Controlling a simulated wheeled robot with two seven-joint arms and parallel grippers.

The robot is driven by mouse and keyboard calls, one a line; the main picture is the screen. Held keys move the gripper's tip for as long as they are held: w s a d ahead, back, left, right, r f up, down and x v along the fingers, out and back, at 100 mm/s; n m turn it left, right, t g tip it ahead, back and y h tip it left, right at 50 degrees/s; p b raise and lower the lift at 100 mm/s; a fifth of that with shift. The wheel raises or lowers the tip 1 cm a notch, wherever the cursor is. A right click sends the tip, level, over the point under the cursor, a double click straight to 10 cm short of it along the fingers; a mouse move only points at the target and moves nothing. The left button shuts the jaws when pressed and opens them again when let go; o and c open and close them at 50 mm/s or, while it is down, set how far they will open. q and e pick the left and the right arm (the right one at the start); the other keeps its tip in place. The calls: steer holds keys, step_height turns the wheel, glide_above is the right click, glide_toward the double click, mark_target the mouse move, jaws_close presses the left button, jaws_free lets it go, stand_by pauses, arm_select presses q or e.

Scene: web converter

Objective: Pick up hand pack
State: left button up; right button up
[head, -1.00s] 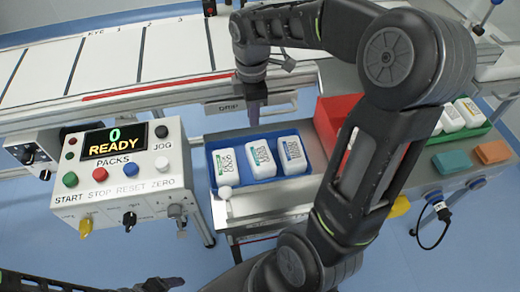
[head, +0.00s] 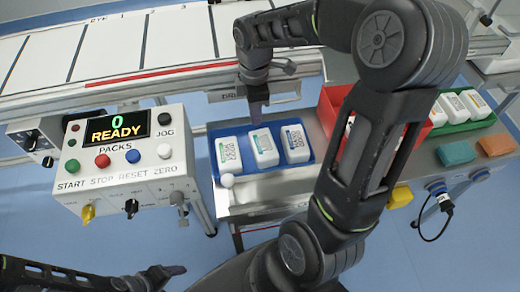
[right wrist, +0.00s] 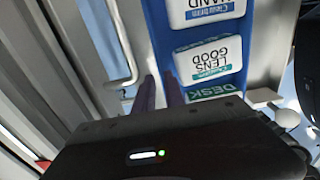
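Three white packs lie in a row in a blue tray (head: 258,172) in the head view. The hand pack (head: 295,143) seems to be the right one, with a blue label; the right wrist view shows a pack marked HAND (right wrist: 203,10) at the top. Beside it is the lens pack (head: 263,147), then the green-labelled desk pack (head: 228,154). My right gripper (head: 256,120) hangs at the tray's back edge, behind the lens pack. In the right wrist view its fingers (right wrist: 160,90) are apart and empty. My left gripper (head: 170,275) is low at left, its fingers unclear.
A control box (head: 125,155) with a lit READY display stands left of the tray. A red bin (head: 330,108) stands right of it, partly behind my right arm. A green tray (head: 465,126) with white packs is further right. A conveyor (head: 140,50) runs behind.

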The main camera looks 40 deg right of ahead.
step_height(320, 180, down, 4)
steer(key=shift+a+r, duration=0.1)
steer(key=shift+r, duration=0.05)
steer(key=shift+c, duration=0.4)
jaws_close()
stand_by(1.2)
steer(key=shift+w+r, duration=0.1)
steer(key=shift+r, duration=0.1)
step_height(320, 180, up, 10)
steer(key=p, duration=0.1)
stand_by(0.6)
steer(key=shift+f, duration=0.15)
stand_by(0.4)
